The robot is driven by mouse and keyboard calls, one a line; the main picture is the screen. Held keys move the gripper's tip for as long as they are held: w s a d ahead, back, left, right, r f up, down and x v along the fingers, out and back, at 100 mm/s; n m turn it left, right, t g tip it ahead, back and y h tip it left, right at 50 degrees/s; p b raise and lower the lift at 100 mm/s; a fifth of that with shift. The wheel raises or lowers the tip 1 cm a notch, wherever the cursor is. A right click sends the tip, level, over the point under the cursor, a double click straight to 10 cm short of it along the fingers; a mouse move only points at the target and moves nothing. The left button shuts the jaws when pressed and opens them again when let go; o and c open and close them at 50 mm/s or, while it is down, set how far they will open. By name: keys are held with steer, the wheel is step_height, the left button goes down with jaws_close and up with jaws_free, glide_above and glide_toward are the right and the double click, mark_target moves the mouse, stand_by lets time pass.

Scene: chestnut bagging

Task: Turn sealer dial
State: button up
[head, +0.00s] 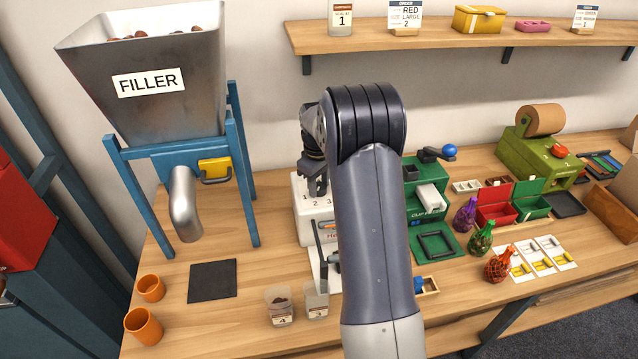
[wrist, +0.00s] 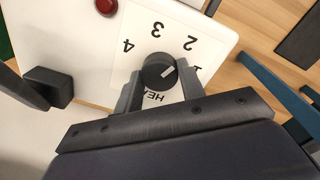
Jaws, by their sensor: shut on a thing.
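The sealer (head: 313,228) is a white box behind my arm in the head view, with numbers on its top panel. In the wrist view its white top (wrist: 75,25) carries the black round dial (wrist: 158,71), with the numbers 1 to 4 around it and partly hidden "HEAT" lettering. The dial's pale pointer line is directed toward the 1, which is partly covered by a finger. My gripper (wrist: 160,85) is shut on the dial, one finger on each side. In the head view my gripper (head: 316,185) is over the sealer top, partly hidden by my arm.
A red round button (wrist: 106,6) is on the sealer's top. The filler (head: 150,80) stands left, with a dark mat (head: 213,281) below. Two jars, one a filled jar (head: 279,305), stand before the sealer. The green clip box (head: 428,203) is close on the right.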

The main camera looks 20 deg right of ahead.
mark_target(318, 187)
steer(key=o, duration=1)
step_height(318, 187, up, 11)
steer(key=shift+s+a+f+b, duration=0.1)
steer(key=shift+a+b, duration=0.05)
steer(key=shift+b, duration=0.55)
step_height(318, 187, down, 11)
steer(key=shift+p, duration=0.75)
steer(key=shift+m, duration=0.3)
